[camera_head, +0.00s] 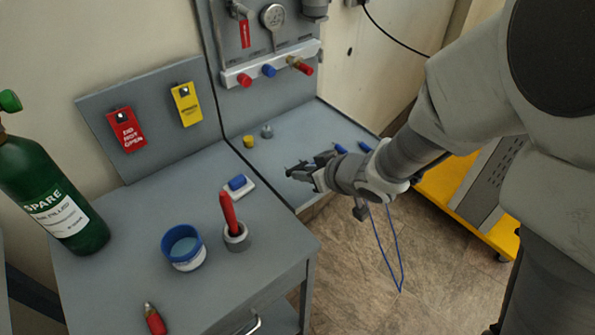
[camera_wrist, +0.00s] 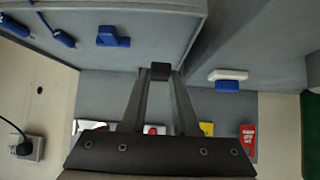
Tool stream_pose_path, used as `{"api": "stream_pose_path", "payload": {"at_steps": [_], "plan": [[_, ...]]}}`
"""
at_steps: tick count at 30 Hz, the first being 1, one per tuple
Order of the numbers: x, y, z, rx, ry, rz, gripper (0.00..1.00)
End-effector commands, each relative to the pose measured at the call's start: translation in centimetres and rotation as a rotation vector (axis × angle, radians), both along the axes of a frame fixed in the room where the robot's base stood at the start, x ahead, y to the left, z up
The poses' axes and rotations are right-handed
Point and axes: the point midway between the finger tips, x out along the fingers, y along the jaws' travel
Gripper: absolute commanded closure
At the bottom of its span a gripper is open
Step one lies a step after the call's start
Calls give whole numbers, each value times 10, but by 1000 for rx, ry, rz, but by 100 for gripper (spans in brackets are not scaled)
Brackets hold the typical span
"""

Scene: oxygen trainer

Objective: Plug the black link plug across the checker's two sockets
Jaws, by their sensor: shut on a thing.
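My gripper (camera_head: 298,170) reaches in from the right, low over the right bench, with its fingers pointing left. In the wrist view its two fingers (camera_wrist: 160,76) come together on a small black block, which looks like the black link plug (camera_wrist: 160,69). The plug is at the very tips; its pins are not visible. In the head view the plug cannot be told apart from the dark fingers. I cannot clearly make out the checker or its two sockets. A blue stepped piece (camera_wrist: 112,37) lies on the bench in the wrist view and may be part of it.
Blue-handled leads (camera_wrist: 60,36) lie on the right bench, with a blue cable (camera_head: 400,265) hanging off. The left bench holds a white-and-blue block (camera_head: 238,186), a red stick in a cup (camera_head: 229,212), a blue-rimmed tub (camera_head: 183,250) and a green bottle (camera_head: 50,190). A panel with fittings stands behind.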

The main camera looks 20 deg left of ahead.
Motion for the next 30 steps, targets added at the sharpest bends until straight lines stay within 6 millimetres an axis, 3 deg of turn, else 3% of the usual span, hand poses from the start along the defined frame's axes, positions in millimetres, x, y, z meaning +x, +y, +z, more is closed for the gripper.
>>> {"api": "stream_pose_path", "payload": {"at_steps": [30], "plan": [[-46,-77,32,10,-3,6,100]]}}
